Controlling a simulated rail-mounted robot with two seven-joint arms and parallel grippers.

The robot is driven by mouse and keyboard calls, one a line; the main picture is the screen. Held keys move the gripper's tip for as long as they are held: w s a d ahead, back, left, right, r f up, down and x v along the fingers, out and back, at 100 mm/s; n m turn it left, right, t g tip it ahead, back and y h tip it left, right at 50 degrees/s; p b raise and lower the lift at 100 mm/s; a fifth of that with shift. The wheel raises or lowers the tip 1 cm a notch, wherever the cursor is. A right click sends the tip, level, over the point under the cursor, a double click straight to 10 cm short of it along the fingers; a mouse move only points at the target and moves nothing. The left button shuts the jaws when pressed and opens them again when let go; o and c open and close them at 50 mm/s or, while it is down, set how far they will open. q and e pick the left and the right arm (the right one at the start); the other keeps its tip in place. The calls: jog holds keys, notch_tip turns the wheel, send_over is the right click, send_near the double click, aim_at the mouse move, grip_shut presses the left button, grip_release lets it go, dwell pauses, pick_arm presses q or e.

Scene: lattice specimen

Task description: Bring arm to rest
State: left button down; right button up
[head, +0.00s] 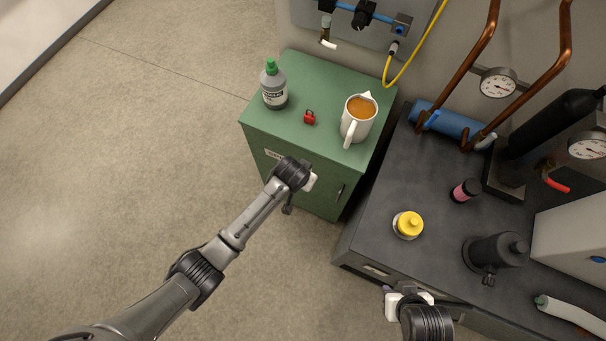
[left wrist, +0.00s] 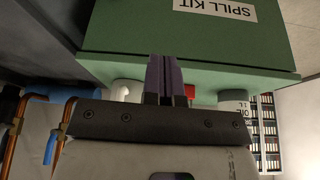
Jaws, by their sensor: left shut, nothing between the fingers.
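My left arm reaches in from the lower left in the head view. Its gripper (head: 311,181) is over the front of the green cabinet (head: 270,150), with the fingers mostly hidden beneath the wrist. In the left wrist view the gripper's fingers (left wrist: 167,80) are together with nothing between them, in front of the green cabinet (left wrist: 200,50), which appears upside down with a "SPILL KIT" label. My right gripper (head: 391,292) is at the bottom of the head view, by the front edge of the dark bench. Its fingertips are too small and hidden to judge.
On the cabinet stand a grey bottle with a green cap (head: 274,88), a red padlock (head: 309,117) and a white jug of orange-brown liquid (head: 351,130). Open floor lies left.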

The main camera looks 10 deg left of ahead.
pick_arm(q)
jog(key=s+a+r+t+p, duration=0.1)
jog(key=a+r+t, duration=0.15)
jog(key=r, duration=0.75)
jog(key=s+a+r+t+p, duration=0.1)
jog(key=a+r, duration=0.2)
jog(key=r, duration=0.7)
jog(key=s+a+r+n+y+p, duration=0.1)
jog(key=s+a+r+p, duration=0.1)
jog(key=s+a, duration=0.35)
jog(key=s+a+r+n+p, duration=0.1)
jog(key=s+a+r+p, duration=0.15)
jog(key=s, duration=0.65)
jog(key=s+a+f+g+p, duration=0.2)
jog(key=s+f+g+p, duration=0.1)
jog(key=s, duration=0.8)
jog(key=shift+f+g, duration=0.35)
jog(key=shift+f, duration=0.4)
jog(key=shift+s+a, duration=0.1)
jog(key=shift+s, duration=0.05)
